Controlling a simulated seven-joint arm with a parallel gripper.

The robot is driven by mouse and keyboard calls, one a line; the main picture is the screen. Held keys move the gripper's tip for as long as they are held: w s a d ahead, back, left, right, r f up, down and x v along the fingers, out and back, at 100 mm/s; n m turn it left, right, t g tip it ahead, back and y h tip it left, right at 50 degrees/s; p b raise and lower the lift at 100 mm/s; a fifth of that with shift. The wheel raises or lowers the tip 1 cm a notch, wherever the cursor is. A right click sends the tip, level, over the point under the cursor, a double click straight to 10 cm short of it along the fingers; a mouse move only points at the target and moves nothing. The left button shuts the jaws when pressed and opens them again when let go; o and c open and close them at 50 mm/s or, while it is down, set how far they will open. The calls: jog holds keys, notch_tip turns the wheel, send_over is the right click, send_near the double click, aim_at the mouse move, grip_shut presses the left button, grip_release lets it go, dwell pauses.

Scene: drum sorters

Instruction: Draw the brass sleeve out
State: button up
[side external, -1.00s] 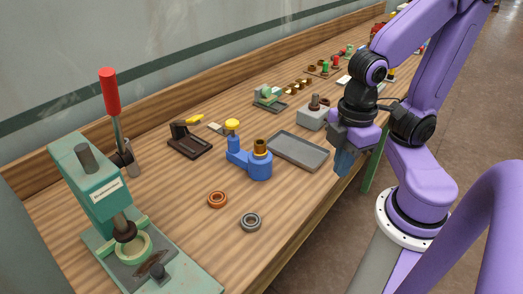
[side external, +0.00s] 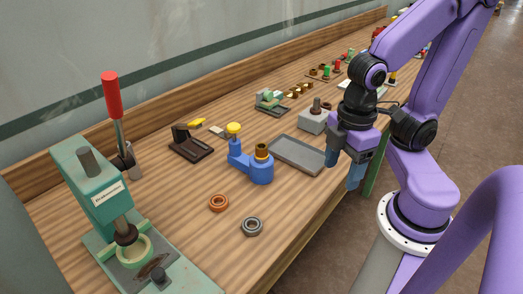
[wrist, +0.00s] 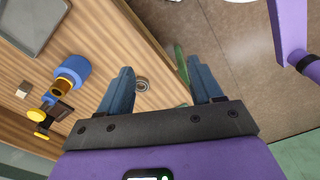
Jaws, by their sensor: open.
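The brass sleeve (side external: 261,151) stands upright in the top of a blue holder (side external: 260,170), its upper end showing above the blue body. The holder has a side arm with a yellow knob (side external: 233,128).
A shallow grey tray (side external: 298,158) lies between holder and gripper. An orange ring (side external: 218,203) and a grey ring (side external: 252,226) lie in front. A green press (side external: 95,190) with a red-handled lever stands left, a dark clamp fixture (side external: 190,148) behind, a grey block (side external: 313,122) beyond.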

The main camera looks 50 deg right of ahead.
jog(key=w+a+r+n, duration=0.1)
jog(key=w+r+n, duration=0.15)
jog(key=w, duration=0.45)
jog(key=w+r+n, duration=0.2)
jog(key=w+n, duration=0.1)
jog(key=w, duration=0.5)
jog(key=n+h, duration=0.2)
jog(key=n, duration=0.2)
send_near(261, 146)
jog(key=f, duration=0.8)
jog(key=shift+s+d+f, duration=0.2)
jog(key=shift+s+f, duration=0.15)
grip_shut()
